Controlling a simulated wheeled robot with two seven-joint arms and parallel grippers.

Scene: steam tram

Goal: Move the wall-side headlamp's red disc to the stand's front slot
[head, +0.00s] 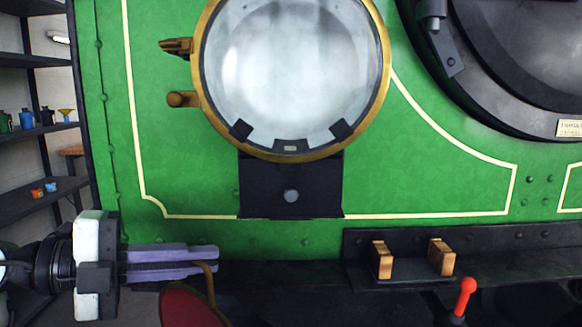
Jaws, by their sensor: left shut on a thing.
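My left gripper (214,262) comes in from the left at the lower left, its purple fingers pointing right. It is shut on the thin brass handle of a red disc (188,307). The disc hangs below the fingers and the bottom edge of the picture cuts it off. The headlamp (290,65) stands above and right of the gripper, with a brass rim, pale glass and dark clips along its lower edge. No red disc covers its glass. I cannot make out a stand with slots for certain. My right gripper is not in view.
Two wooden blocks (381,260) (441,257) sit on a dark ledge below the green tram front (440,185). A red-knobbed lever (465,297) stands at the lower right. Shelves (45,198) with small coloured items are at the far left. The round dark door is at the upper right.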

